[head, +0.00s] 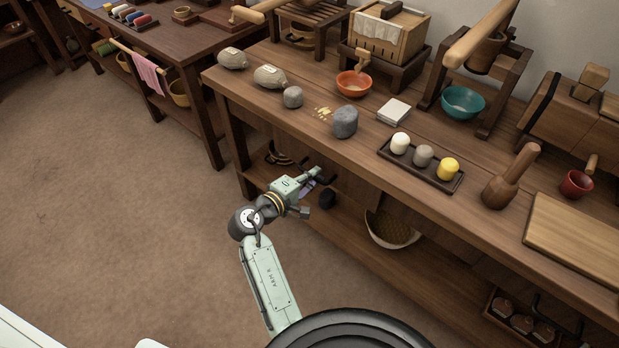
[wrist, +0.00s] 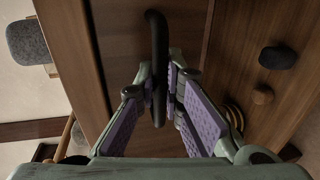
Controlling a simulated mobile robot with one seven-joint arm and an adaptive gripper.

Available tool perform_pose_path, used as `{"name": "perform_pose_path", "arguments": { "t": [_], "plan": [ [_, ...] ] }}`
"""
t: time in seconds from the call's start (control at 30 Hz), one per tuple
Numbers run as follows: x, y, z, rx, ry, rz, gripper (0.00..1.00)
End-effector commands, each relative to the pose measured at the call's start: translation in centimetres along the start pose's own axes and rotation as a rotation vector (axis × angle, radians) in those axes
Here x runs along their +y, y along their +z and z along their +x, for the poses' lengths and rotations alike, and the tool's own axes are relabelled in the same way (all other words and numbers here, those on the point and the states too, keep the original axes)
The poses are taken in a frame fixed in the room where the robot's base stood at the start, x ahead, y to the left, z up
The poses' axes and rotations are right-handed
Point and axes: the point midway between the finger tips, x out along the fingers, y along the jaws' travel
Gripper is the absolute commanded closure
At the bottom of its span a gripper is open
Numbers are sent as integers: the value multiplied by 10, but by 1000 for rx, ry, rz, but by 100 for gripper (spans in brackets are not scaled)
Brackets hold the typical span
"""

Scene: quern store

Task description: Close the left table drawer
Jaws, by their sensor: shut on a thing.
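The left table drawer has a brown wooden front (wrist: 186,30) with a dark bar handle (wrist: 157,35), seen close up in the wrist view. My gripper (wrist: 162,88) is shut on this handle, with a purple-padded finger on each side of it. In the head view my gripper (head: 312,184) is at the front of the long wooden table (head: 290,140), below its top near the left end. The arm and gripper hide much of the drawer there, and I cannot tell how far it stands open.
On the table stand a grey stone (head: 345,121), an orange bowl (head: 354,83) and a dark tray (head: 420,168) of small jars. The floor (head: 110,220) at left is clear.

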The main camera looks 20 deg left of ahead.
Motion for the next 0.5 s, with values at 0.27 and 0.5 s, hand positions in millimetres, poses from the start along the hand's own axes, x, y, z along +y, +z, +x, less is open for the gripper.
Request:
{"name": "perform_pose_path", "arguments": {
  "t": [0.27,0.5],
  "plan": [
    [6,0,22,1,2,1,100],
    [7,0,23,0,4,2,84]
  ]
}}
